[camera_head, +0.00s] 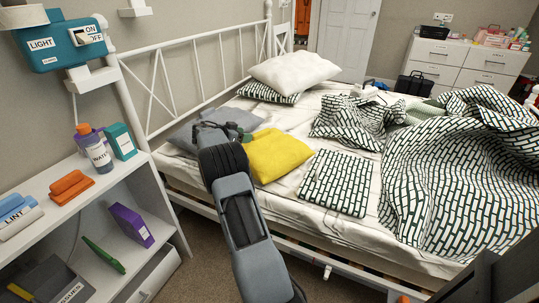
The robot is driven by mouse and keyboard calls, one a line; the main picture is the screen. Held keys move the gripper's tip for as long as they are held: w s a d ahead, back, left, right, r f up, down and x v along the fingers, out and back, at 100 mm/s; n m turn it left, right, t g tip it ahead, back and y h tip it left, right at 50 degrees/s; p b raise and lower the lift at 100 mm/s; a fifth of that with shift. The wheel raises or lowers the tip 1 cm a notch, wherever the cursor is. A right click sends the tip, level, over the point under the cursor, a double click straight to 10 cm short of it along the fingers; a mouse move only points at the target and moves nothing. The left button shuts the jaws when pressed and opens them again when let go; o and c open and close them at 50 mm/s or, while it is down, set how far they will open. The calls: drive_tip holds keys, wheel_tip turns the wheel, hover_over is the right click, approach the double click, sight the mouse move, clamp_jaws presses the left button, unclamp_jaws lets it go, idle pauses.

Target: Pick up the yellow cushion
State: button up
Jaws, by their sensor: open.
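The yellow cushion (279,155) lies on the near left part of the bed (300,213), partly against a grey cushion (184,137). My arm reaches up from the bottom of the view, and my gripper (232,130) is over the grey cushion, at the left edge of the yellow one. The gripper is open and small in the view. I cannot tell whether it touches either cushion. My arm hides part of the grey cushion and possibly the yellow cushion's left edge.
A folded patterned cloth (339,182) lies right of the yellow cushion, and a rumpled patterned blanket (460,170) covers the bed's right side. A white pillow (293,72) is at the back. A white metal bed frame (190,75) and a shelf with bottles and boxes (90,215) stand left.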

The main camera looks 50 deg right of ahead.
drive_tip(key=shift+b+x, duration=0.45)
drive_tip(key=shift+x, duration=2.4)
drive_tip(key=shift+a+f, duration=0.1)
clamp_jaws()
